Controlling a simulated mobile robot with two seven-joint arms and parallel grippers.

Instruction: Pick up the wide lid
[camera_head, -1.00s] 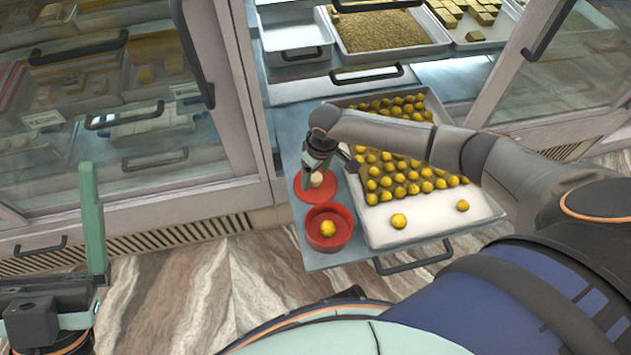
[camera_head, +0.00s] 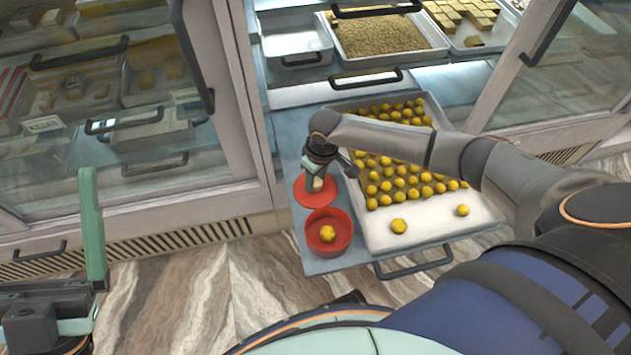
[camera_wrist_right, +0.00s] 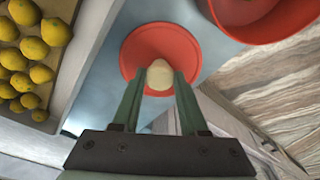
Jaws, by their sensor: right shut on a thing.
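The wide lid (camera_head: 314,197) is a flat red disc with a pale knob in its middle, beside the red bowl on the grey-blue shelf. My right gripper (camera_head: 318,181) comes down over it and is shut on the knob. In the right wrist view the lid (camera_wrist_right: 137,50) is seen from above, with the right gripper's fingers (camera_wrist_right: 157,80) on either side of the pale knob. I cannot tell whether the lid touches the shelf. My left gripper (camera_head: 92,225) is at the lower left, far from the lid; only part of it shows.
The red bowl (camera_head: 345,240) with a yellow ball in it stands just in front of the lid. A tray (camera_head: 440,236) of many yellow sweets lies to the right, under my right forearm. Glass cabinet doors stand on both sides, the shelf (camera_head: 325,266) between them.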

